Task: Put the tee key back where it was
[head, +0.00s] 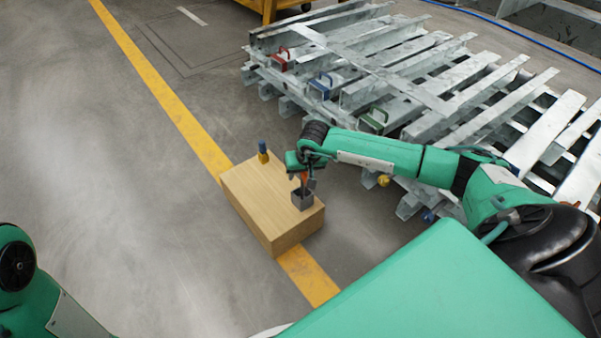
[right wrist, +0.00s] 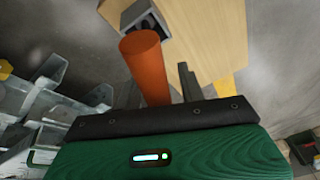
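The tee key's orange handle (right wrist: 146,68) shows large in the right wrist view, right in front of my right gripper. In the head view a small bit of orange (head: 304,178) shows between my right gripper (head: 303,181) and the grey square holder (head: 303,201). The holder, also in the right wrist view (right wrist: 125,14), stands on the wooden box. A dark finger (right wrist: 187,82) is beside the handle; the other finger is not clear, so I cannot tell whether the grip is closed. The key's lower part is hidden. My left gripper is out of view.
The wooden box (head: 255,198) stands on the floor across a yellow line. A blue and yellow object (head: 263,152) stands at its far end. A stack of galvanised metal frames (head: 390,75) with red, blue and green handled parts lies behind my right arm. Floor to the left is clear.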

